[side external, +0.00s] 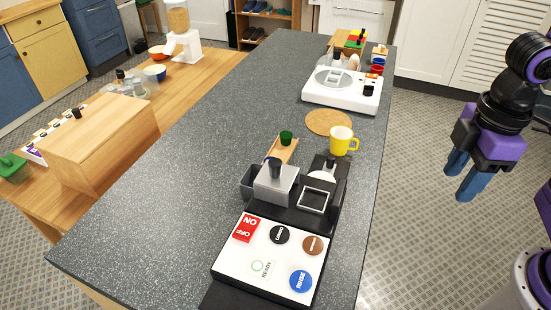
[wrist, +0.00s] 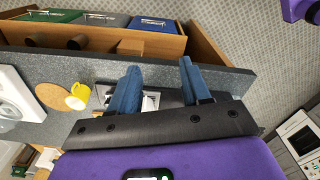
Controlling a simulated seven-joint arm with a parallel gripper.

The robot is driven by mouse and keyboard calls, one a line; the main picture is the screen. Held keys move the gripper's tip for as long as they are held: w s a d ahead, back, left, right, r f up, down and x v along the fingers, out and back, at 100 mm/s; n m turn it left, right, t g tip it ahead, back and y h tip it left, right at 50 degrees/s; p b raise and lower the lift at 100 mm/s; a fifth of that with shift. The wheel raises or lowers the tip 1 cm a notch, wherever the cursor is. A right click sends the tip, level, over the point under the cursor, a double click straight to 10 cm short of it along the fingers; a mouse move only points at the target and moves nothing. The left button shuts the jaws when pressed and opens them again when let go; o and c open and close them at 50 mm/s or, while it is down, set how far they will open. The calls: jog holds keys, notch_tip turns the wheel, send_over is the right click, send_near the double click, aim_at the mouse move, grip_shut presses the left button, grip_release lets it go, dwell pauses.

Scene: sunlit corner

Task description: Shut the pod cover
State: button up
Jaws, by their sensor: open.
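The coffee machine (side external: 275,184) stands on the dark speckled counter, with a grey block, a dark handle on top and a black body. A small square frame (side external: 315,199) lies on its right part; I cannot tell for sure which part is the pod cover or how far it is open. A green pod (side external: 286,138) sits on a wooden strip behind the machine. My gripper (side external: 459,182) is open and empty, off the counter to the right, apart from the machine. In the wrist view its blue fingers (wrist: 158,72) partly hide the machine.
A white button panel (side external: 270,258) lies in front of the machine. A yellow mug (side external: 341,141), a cork mat (side external: 328,122) and a white scale-like device (side external: 343,90) stand behind it. The counter (side external: 165,190) is clear to the left. A wooden bread box (side external: 97,140) stands on the lower bench.

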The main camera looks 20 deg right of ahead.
jog(key=w+a+r, duration=0.5)
jog(key=a+r, duration=0.1)
jog(key=a, duration=0.2)
jog(key=w+a+r, duration=0.5)
jog(key=a, duration=0.3)
jog(key=m, duration=0.1)
send_near(276, 163)
jog(key=shift+h, duration=0.4)
jog(key=f, duration=0.9)
jog(key=shift+w+a+f, duration=0.1)
jog(key=shift+w+a, duration=0.05)
jog(key=shift+a, duration=0.05)
grip_shut()
